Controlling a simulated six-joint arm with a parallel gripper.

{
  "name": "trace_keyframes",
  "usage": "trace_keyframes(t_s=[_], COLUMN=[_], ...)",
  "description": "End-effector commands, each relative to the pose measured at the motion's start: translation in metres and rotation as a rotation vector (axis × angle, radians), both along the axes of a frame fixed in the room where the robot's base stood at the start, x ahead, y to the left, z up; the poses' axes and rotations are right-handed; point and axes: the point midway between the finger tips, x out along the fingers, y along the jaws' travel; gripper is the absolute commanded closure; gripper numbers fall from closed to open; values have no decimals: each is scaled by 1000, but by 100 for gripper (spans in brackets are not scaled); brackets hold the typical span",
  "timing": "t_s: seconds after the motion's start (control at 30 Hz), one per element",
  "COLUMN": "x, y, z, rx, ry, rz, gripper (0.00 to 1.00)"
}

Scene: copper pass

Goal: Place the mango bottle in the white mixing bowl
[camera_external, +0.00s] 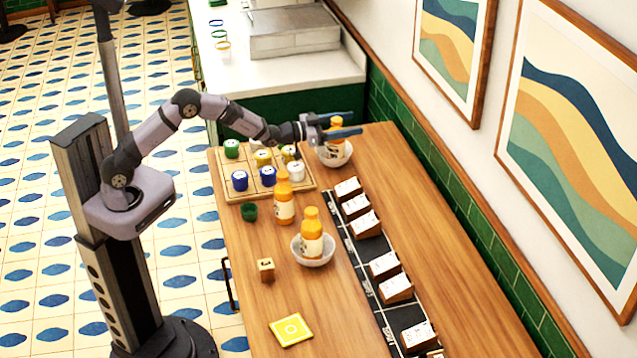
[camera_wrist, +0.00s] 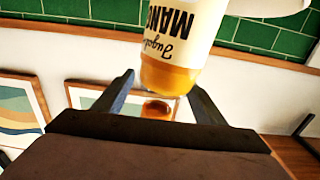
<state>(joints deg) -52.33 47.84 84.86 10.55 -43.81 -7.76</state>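The mango bottle (camera_wrist: 178,40), orange with a pale label reading MANGO, appears upside down in the wrist view. In the external view an orange bottle (camera_external: 335,148) stands in a white bowl (camera_external: 345,159) at the far end of the counter. My gripper (camera_external: 357,123) is there, its fingers spread on either side of the bottle's upper part. In the wrist view my fingers (camera_wrist: 162,82) look apart from the bottle, with gaps at both sides. A second pale bowl (camera_external: 314,262) nearer the front holds another orange bottle (camera_external: 311,240).
A third orange bottle (camera_external: 284,205) stands beside a wooden board (camera_external: 225,182) with several coloured pieces. A green cup (camera_external: 249,212), wooden cube (camera_external: 266,268) and yellow square (camera_external: 290,330) lie left. A black strip (camera_external: 372,246) with several labelled blocks runs along the right.

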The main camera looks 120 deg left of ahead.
Motion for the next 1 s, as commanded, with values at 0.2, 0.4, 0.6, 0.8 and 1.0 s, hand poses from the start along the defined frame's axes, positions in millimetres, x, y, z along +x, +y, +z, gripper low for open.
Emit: trace_keyframes(t_s=[0.2,0.4,0.6,0.8,1.0], x=[-1,0,0,-9,-30], y=[-2,-2,-2,-10,-30], z=[-15,-14,-6,-1,1], rx=[-18,-18,-20,-16,-11], ry=[18,20,20,16,13], rz=[-1,-2,-2,-1,0], gripper=[36,36,36,36,36])
